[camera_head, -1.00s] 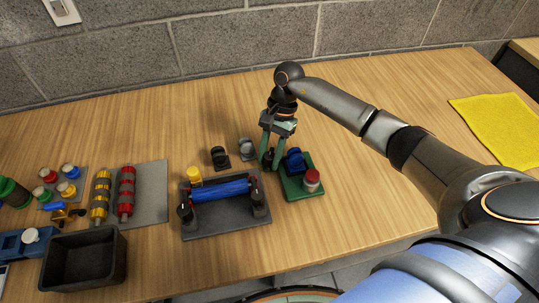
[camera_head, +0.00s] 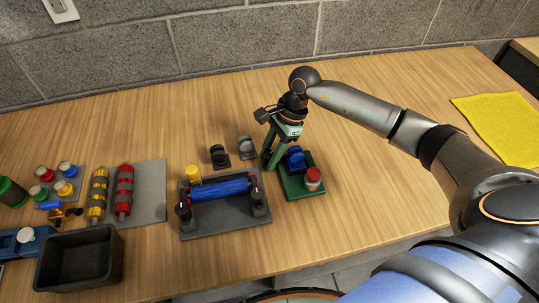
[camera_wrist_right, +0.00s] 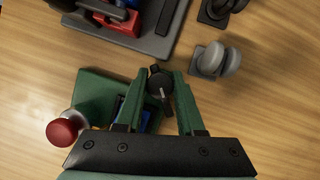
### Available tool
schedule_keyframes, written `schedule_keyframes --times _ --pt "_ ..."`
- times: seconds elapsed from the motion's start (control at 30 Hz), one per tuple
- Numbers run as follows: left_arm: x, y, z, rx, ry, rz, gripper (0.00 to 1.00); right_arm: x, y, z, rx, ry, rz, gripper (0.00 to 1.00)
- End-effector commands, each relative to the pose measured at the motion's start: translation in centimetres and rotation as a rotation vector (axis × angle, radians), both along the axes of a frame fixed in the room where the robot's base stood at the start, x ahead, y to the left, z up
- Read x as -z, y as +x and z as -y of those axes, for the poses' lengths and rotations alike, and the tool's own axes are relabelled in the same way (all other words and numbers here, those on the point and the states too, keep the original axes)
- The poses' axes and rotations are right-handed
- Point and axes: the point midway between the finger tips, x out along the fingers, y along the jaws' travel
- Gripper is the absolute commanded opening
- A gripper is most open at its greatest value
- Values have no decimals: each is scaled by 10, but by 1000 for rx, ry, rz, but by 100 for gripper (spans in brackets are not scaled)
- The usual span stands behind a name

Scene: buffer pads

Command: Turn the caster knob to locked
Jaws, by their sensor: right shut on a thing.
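A green base plate (camera_head: 297,190) lies on the table right of centre. It carries a blue block-like part (camera_head: 296,157) and a red-topped, pale-sided cylinder (camera_head: 313,178). In the right wrist view a black knob (camera_wrist_right: 160,84) with a pale pointer line sits at the plate's corner. My right gripper (camera_wrist_right: 158,88) has its green fingers shut on this knob, one on each side. In the head view the right gripper (camera_head: 267,161) is tilted, and its fingers hide most of the knob. Any lock marking is too small to tell. My left gripper is not in view.
A grey tray (camera_head: 240,224) with a blue roller stands close left of the plate. Black (camera_head: 219,156) and grey (camera_head: 247,147) small caster-like pieces stand behind it. A dark bin (camera_head: 112,264) and several rollers and knobs lie farther left.

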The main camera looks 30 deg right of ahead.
Motion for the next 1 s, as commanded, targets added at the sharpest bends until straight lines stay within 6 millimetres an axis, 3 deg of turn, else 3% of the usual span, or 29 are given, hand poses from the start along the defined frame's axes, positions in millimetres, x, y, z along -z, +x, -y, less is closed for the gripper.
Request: schedule_keyframes --times 1.0 --pt "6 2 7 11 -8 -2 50 -2 2 1 905 0 9 0"
